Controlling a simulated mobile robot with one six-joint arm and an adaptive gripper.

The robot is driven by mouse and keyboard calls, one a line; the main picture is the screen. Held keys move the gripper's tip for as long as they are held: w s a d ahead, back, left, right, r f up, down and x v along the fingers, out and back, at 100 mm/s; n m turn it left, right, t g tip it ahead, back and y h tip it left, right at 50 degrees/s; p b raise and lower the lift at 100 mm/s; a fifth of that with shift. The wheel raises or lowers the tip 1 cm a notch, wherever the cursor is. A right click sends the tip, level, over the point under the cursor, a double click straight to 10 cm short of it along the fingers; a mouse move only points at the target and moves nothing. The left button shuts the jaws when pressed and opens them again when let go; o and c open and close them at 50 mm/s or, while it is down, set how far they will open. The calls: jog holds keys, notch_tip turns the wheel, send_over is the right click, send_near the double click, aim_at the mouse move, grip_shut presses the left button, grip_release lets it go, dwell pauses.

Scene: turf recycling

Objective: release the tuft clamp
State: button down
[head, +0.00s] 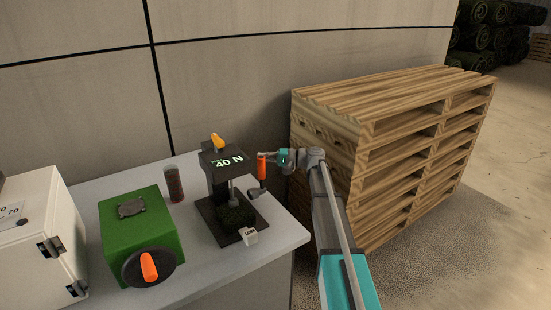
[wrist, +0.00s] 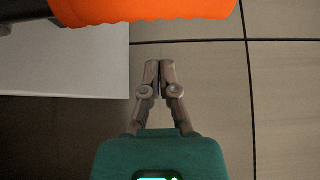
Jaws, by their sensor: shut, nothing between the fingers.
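The tuft tester (head: 223,160) stands on the bench with a lit "40 N" display and an orange knob on top. A dark green turf sample (head: 236,214) lies on its base under a metal rod. An upright orange handle (head: 262,166) is at its right side; the handle also fills the top of the wrist view (wrist: 145,10), very close to the camera. My gripper (head: 280,157) is just right of the handle. In the wrist view my gripper (wrist: 159,66) has its fingertips together and nothing between them. The handle looks beside the fingers, not between them; contact cannot be told.
A green box (head: 140,222) with an orange-handled dial, a dark reddish cylinder (head: 174,184) and a white cabinet (head: 35,240) stand on the bench (head: 210,280) to the left. Stacked wooden pallets (head: 385,130) stand close behind and right of my arm. A wall runs behind the bench.

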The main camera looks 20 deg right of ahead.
aim_at(261, 176)
jog(key=shift+s+a, duration=0.15)
jog(key=shift+s, duration=0.8)
jog(key=shift+s+a, duration=0.1)
jog(key=shift+s, duration=0.85)
